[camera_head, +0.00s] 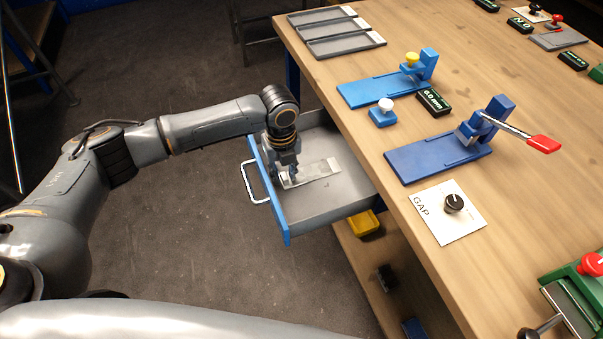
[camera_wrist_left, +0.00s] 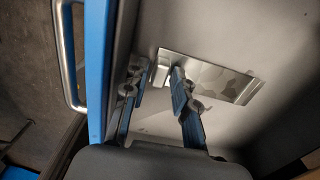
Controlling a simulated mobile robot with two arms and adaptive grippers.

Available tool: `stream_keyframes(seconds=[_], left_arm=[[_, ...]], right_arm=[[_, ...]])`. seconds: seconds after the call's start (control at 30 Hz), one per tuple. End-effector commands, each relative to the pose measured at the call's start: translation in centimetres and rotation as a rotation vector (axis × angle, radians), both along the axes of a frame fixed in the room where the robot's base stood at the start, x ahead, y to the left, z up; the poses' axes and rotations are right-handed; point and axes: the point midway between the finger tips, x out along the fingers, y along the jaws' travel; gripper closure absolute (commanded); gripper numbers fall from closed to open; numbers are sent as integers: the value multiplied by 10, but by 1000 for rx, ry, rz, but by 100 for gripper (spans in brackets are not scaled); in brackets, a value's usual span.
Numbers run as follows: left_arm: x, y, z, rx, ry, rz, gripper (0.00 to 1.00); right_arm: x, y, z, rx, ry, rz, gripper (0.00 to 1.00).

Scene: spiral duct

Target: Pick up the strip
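The strip (camera_head: 314,172) is a thin, shiny metal piece lying in the open drawer. It also shows in the left wrist view (camera_wrist_left: 226,84), where its left end has a small pale block or tab (camera_wrist_left: 161,73). My left gripper (camera_head: 287,181) reaches down into the drawer at the strip's left end. In the left wrist view its two fingers (camera_wrist_left: 158,72) stand apart, with the pale end between them and the right finger in front of part of the strip. I cannot tell whether the fingers touch it. My right gripper is out of view.
The grey drawer (camera_head: 345,198) has a blue front (camera_head: 269,199) with a metal handle (camera_head: 252,185), close to my left gripper. The wooden workbench (camera_head: 370,150) stands to the right, with blue fixtures (camera_head: 440,160) and grey trays (camera_head: 345,44). A yellow bin (camera_head: 364,224) sits below.

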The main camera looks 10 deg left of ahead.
Motion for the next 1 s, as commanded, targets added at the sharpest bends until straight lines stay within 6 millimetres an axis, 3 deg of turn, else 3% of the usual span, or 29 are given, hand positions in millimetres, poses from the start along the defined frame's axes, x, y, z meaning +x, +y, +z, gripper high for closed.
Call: stream_keyframes(seconds=[0.2,0.33,0.77,1.0], left_arm=[[0,0,-1,-1,-1,0,73],[0,0,-1,0,-1,0,99],[1,0,3,-1,-2,1,100],[2,0,29,-3,-4,1,100]], right_arm=[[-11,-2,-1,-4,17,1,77],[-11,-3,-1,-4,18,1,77],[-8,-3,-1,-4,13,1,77],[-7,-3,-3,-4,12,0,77]])
